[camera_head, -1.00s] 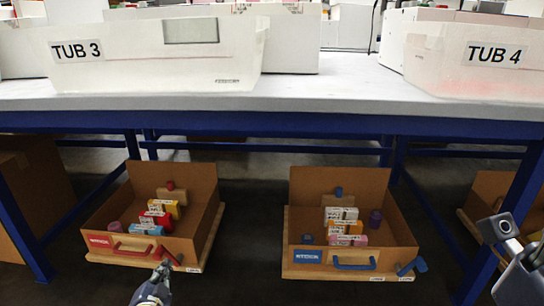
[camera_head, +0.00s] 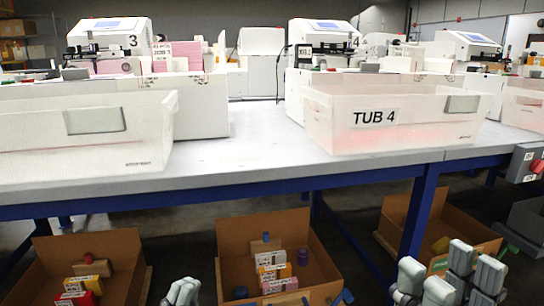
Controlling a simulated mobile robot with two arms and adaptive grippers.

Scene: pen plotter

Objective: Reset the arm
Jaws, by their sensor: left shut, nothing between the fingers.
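My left gripper (camera_head: 182,292) is at the bottom edge in the head view, in front of the gap between two cardboard boxes. It is shut and empty, and only its top part shows. My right gripper (camera_head: 450,278) is at the bottom right, with pale grey finger parts pointing up; the frame cuts it off and its opening is unclear. It stands in front of the table's blue leg and the right box. Both grippers appear clear of the boxes, though depth is hard to judge.
The white table (camera_head: 240,165) spans the view. The TUB 4 bin (camera_head: 330,130) stands on it, with another white bin (camera_head: 80,150) at left. Below are a left box (camera_head: 120,255), a middle box (camera_head: 232,240) holding small cartons, and a right box (camera_head: 395,212). A blue table leg (camera_head: 418,205) stands at right.

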